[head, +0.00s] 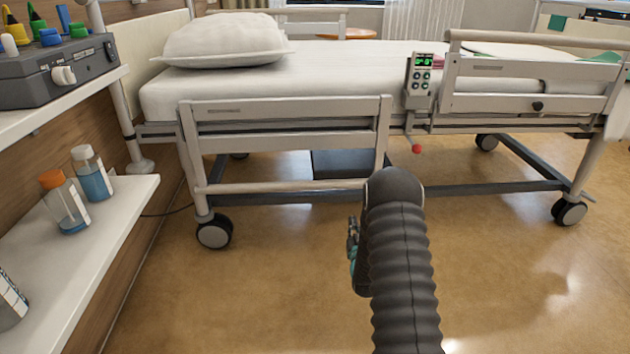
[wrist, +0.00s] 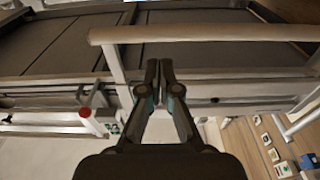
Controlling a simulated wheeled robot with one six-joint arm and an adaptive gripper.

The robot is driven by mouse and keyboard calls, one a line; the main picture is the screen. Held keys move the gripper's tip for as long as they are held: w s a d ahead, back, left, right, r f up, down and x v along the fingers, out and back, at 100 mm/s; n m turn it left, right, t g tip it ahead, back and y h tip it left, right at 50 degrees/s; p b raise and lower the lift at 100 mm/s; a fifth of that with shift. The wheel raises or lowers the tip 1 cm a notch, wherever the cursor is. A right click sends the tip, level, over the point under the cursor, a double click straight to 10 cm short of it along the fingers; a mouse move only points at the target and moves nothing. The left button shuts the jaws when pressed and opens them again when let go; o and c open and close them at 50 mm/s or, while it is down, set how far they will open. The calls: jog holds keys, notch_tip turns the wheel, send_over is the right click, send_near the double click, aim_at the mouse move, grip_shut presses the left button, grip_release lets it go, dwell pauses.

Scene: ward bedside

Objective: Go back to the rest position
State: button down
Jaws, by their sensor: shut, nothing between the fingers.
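My gripper (wrist: 159,72) shows in the wrist view with its two dark fingers together and nothing between them. In that view it lies in front of the bed's side rail (wrist: 200,33). In the head view my dark ribbed arm rises from the bottom, right of the middle, and my gripper (head: 353,245) shows only in part at its left side. The floor shows around it there. The hospital bed (head: 340,65) stands beyond the arm.
A control box (head: 421,80) with a green display hangs on the bed rail, above a red-tipped lever (head: 416,148). At left, a shelf (head: 110,225) bears an orange-capped bottle (head: 66,205) and a blue bottle (head: 92,178). Open floor (head: 220,300) lies between shelf and arm.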

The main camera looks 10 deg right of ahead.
jog(key=s+f+g+y, duration=0.1)
jog(key=s+f+g, duration=0.25)
jog(key=f, duration=0.35)
jog(key=s+f+g, duration=0.2)
jog(key=f+g, duration=0.2)
jog(key=f, duration=0.3)
jog(key=s+a+r+g, duration=0.3)
jog(key=s+g, duration=0.2)
jog(key=s, duration=0.1)
jog(key=s+a+r+p, duration=0.3)
jog(key=s+r, duration=0.8)
jog(key=r, duration=0.5)
jog(key=s+a+r+n+y+p, duration=0.1)
jog(key=s+a+r+p, duration=0.2)
jog(key=s+a+r, duration=0.3)
jog(key=s+a+r+n+y+p, duration=0.1)
jog(key=s+a+r+p, duration=0.3)
jog(key=s+r, duration=1.2)
notch_tip(320, 180, up, 10)
jog(key=shift+a+f+g, duration=0.2)
jog(key=shift+a+g, duration=0.25)
jog(key=shift+a, duration=0.3)
